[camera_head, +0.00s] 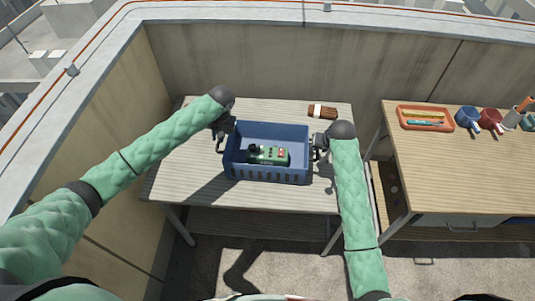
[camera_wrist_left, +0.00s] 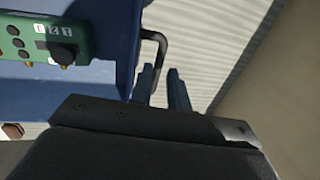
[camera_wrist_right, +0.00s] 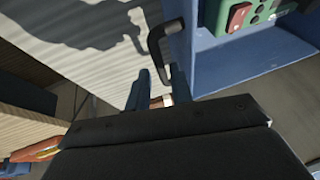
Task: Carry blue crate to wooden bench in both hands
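The blue crate (camera_head: 268,174) is on the pale slatted table at the middle; whether it rests fully on the top is hard to tell. A green device with knobs (camera_head: 268,155) lies inside it. My left gripper (camera_head: 220,138) is at the crate's left handle. In the left wrist view its fingers (camera_wrist_left: 162,88) stand apart, with the dark handle (camera_wrist_left: 160,45) at their tips. My right gripper (camera_head: 318,148) is at the right handle. In the right wrist view its fingers (camera_wrist_right: 158,88) are apart, with the handle (camera_wrist_right: 156,42) reaching between their tips.
The slatted table (camera_head: 180,180) stands against the parapet walls. A brown brush-like block (camera_head: 322,111) lies behind the crate on the right.

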